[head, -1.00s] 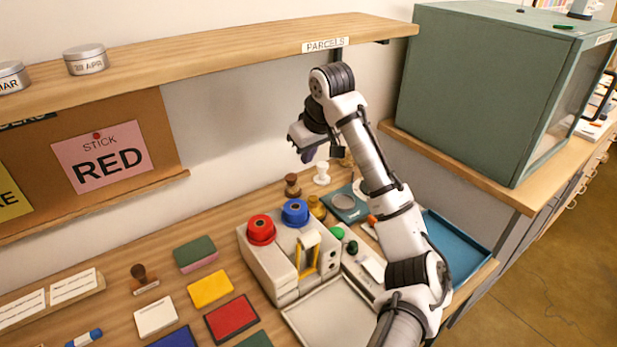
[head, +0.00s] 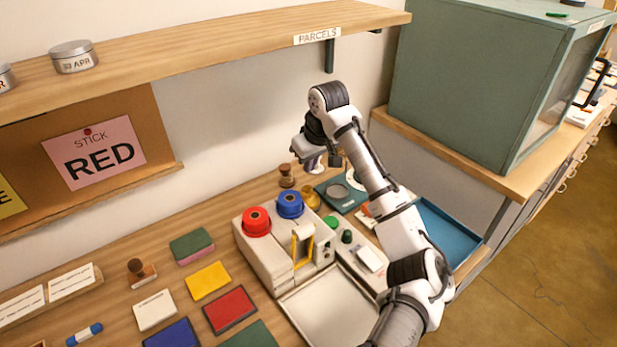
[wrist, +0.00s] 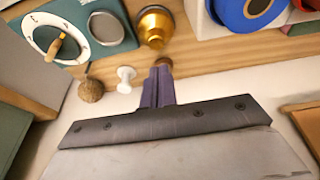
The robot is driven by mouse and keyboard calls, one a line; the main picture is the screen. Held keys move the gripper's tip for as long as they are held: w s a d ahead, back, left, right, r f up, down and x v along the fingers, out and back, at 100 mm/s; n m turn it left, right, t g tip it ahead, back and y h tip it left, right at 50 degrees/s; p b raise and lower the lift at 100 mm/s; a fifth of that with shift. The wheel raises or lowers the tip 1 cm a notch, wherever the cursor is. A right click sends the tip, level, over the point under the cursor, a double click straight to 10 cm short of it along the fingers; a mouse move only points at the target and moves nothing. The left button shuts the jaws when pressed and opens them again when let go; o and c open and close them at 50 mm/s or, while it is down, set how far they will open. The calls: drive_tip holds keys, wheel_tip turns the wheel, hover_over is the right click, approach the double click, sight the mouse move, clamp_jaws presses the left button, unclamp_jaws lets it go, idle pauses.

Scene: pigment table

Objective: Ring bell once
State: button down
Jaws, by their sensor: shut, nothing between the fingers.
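A brass bell-like piece (head: 311,198) stands on the wooden bench behind the dispenser; it also shows in the wrist view (wrist: 155,27) at the top middle. My gripper (wrist: 160,67) is shut and empty, its purple fingers pressed together. In the wrist view the fingertips lie just below the brass piece in the picture, with a visible gap. In the head view my gripper (head: 309,165) hangs above the bench near the back wall, higher than the brass piece.
A brown-handled stamp (head: 286,176) stands left of the brass piece. A white knob (wrist: 125,79) and a round brown item (wrist: 91,90) are close to my fingers. The dispenser's blue roll (head: 290,205) is in front. A shelf (head: 210,37) overhangs behind.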

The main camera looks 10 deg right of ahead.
sight(308, 190)
drive_tip(key=x, duration=0.2)
drive_tip(key=p+x, duration=0.1)
drive_tip(key=x, duration=0.1)
drive_tip(key=p+x, duration=0.1)
drive_tip(key=x, duration=0.1)
drive_tip(key=shift+s+d+f, duration=0.25)
drive_tip(key=shift+s, duration=0.1)
drive_tip(key=shift+f, duration=0.3)
drive_tip(key=shift+a+f+b, duration=0.1)
drive_tip(key=shift+f+b, duration=0.35)
drive_tip(key=shift+f, duration=0.55)
drive_tip(key=shift+s, duration=0.1)
drive_tip(key=shift+f, duration=0.2)
wheel_tip(308, 190, up, 5)
drive_tip(key=p, duration=0.4)
drive_tip(key=shift+a+f, duration=0.1)
drive_tip(key=shift+f, duration=0.15)
drive_tip(key=b+v, duration=0.3)
drive_tip(key=v, duration=0.7)
drive_tip(key=shift+r, duration=0.2)
